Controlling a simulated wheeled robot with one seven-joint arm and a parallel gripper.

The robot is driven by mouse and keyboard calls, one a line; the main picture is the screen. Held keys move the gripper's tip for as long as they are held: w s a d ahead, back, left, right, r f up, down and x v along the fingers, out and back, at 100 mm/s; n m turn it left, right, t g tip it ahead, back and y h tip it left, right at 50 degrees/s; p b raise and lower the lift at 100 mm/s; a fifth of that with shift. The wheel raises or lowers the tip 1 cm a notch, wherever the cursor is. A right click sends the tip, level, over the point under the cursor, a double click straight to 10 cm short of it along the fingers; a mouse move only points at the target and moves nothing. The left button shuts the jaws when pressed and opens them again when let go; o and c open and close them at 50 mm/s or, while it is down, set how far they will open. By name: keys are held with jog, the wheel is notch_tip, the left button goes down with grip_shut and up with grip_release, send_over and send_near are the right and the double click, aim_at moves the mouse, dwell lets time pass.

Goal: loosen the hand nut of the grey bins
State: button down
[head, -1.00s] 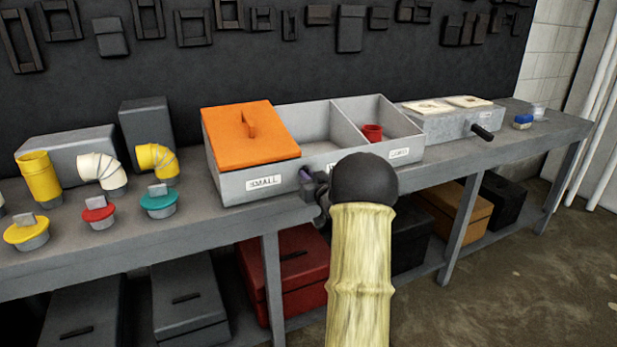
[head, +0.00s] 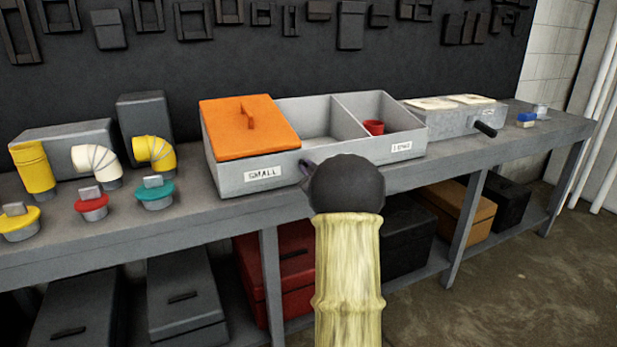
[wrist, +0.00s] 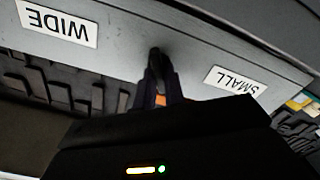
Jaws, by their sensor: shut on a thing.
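The grey bins (head: 228,180) are one open box on the bench, with a divider and an orange lid (head: 245,125) over the left compartment. Their front carries a "SMALL" label and another label at the right. In the wrist view, upside down, the front face (wrist: 120,45) shows "WIDE" and "SMALL" with a small dark hand nut (wrist: 155,52) between them. My gripper (wrist: 157,70) is at that front face, its narrow jaws shut on the hand nut. The jaws cover most of the nut. In the head view my dark wrist and pale arm hide nearly all of it.
A red cup (head: 373,127) stands in the right compartment. A grey box with a black handle (head: 485,129) stands to the right. Yellow and white elbows and capped fittings (head: 155,193) stand to the left. Closed boxes (head: 185,300) fill the lower shelf.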

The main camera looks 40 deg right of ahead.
jog(key=shift+a+f+n+b, duration=0.1)
jog(key=shift+f+n+b, duration=0.1)
jog(key=shift+n+b, duration=2.45)
jog(key=shift+a+f+n+b, duration=0.1)
jog(key=shift+f+n+b, duration=0.05)
jog(key=shift+n+b, duration=2.5)
jog(key=shift+d+n+p, duration=0.1)
jog(key=shift+n+p, duration=0.3)
jog(key=shift+n, duration=0.2)
jog(key=c, duration=1.5)
grip_release()
jog(key=shift+r, duration=0.1)
